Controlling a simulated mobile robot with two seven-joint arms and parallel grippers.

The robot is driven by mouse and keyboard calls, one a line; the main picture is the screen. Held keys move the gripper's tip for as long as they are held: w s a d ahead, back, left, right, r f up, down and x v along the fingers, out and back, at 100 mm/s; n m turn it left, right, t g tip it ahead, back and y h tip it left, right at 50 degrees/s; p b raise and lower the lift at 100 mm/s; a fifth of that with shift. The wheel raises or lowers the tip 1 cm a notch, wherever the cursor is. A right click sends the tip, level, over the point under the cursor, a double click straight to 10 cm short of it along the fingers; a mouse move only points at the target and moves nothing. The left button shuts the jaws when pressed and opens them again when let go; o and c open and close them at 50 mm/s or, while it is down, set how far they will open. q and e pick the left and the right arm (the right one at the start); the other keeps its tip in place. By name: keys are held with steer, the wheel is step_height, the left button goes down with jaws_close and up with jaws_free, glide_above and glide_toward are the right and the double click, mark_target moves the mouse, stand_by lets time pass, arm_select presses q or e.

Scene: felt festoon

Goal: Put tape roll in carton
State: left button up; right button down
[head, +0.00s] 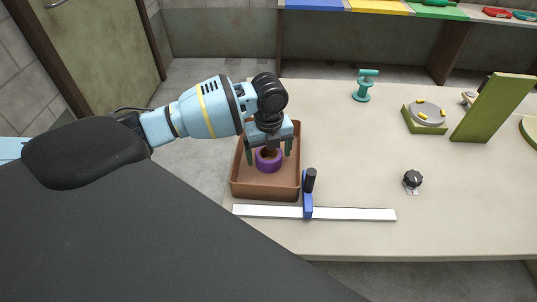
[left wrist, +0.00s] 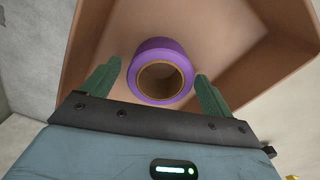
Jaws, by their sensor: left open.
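The purple tape roll (head: 268,161) lies inside the brown carton (head: 262,192), on its floor as far as I can tell. In the left wrist view the roll (left wrist: 160,71) shows its tan core and round hole. The carton's inside wall (left wrist: 285,60) shows around it. My left gripper (head: 269,158) is over the carton, pointing down. Its green fingers stand apart on either side of the roll, and the left wrist view shows gaps between the fingers (left wrist: 155,85) and the roll. My right gripper is not in view.
A white rail with a blue slider (head: 308,206) lies just in front of the carton. A black knob (head: 412,179), a teal stand (head: 364,86) and a green block with a grey disc (head: 427,115) stand to the right. The table's middle is clear.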

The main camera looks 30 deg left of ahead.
arm_select(q)
step_height(320, 180, up, 11)
steer(key=shift+p, duration=0.3)
stand_by(0.5)
